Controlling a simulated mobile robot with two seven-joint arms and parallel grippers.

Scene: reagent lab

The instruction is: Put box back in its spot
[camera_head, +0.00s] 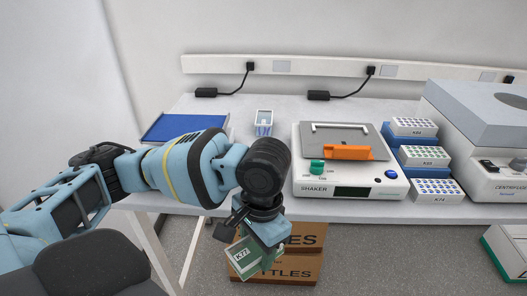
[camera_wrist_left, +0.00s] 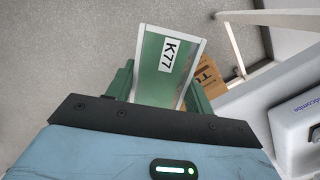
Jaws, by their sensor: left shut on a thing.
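The box labelled K77 (camera_head: 240,258) is green with pale edges. It hangs tilted in front of the bench, below the tabletop level in the head view. My left gripper (camera_head: 258,248) is shut on it. In the left wrist view the box (camera_wrist_left: 165,70) sits between the two green fingers, its label facing the camera. Several similar white boxes with tube tops stand in a stepped blue rack at the right of the bench, labels partly blurred: a back box (camera_head: 414,126), a middle box (camera_head: 424,156) and a front box (camera_head: 436,189). My right gripper is not in view.
The bench (camera_head: 255,170) holds a blue tray (camera_head: 185,127) at left, a small white-blue holder (camera_head: 264,122), a shaker (camera_head: 350,178) with an orange piece (camera_head: 348,153), and a centrifuge (camera_head: 490,135) right of the rack. Cardboard boxes (camera_head: 300,265) stand on the floor below.

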